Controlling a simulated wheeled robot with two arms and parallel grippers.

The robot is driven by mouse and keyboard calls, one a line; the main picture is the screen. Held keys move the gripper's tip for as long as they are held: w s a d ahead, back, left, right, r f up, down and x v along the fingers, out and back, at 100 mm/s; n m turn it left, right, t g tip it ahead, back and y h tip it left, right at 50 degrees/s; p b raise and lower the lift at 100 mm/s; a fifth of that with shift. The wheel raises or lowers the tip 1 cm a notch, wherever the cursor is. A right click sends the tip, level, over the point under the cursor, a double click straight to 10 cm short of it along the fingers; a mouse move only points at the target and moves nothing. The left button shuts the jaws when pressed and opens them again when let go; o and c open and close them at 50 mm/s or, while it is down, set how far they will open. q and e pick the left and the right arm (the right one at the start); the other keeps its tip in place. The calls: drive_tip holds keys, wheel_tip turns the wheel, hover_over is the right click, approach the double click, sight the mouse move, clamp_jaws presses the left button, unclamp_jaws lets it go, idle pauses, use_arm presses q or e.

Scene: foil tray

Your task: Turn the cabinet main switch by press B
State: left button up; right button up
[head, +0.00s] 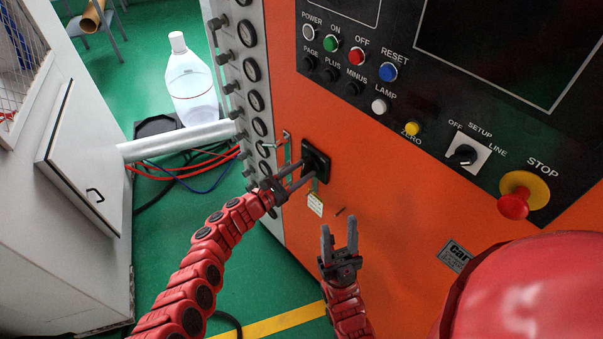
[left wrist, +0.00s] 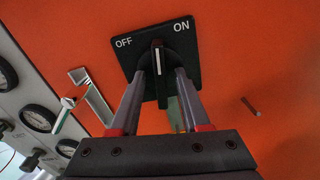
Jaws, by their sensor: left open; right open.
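The main switch (head: 316,158) is a black plate with a knob on the orange cabinet front (head: 400,205). In the left wrist view, the plate is marked OFF at upper left and ON at upper right. Its knob (left wrist: 157,57) points roughly up, between the two marks. My left gripper (left wrist: 158,80) is open, with one finger on each side of the lower knob. I cannot tell whether the fingers touch it. My right gripper (head: 338,230) is open and empty, below and right of the switch in the head view, with its fingers pointing up.
A small metal latch (left wrist: 92,95) is left of the switch. A tag (head: 315,204) hangs below it. Gauges (head: 255,100) line the grey left panel. Green floor lies left.

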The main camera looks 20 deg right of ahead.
use_arm(q)
clamp_jaws()
drive_tip(key=shift+n, duration=0.3)
idle(0.3)
drive_tip(key=n+b, duration=0.1)
drive_tip(key=n, duration=0.3)
drive_tip(key=shift+n, duration=0.3)
drive_tip(key=n, duration=0.5)
drive_tip(key=shift+n, duration=0.4)
unclamp_jaws()
drive_tip(key=shift+s+a, duration=0.1)
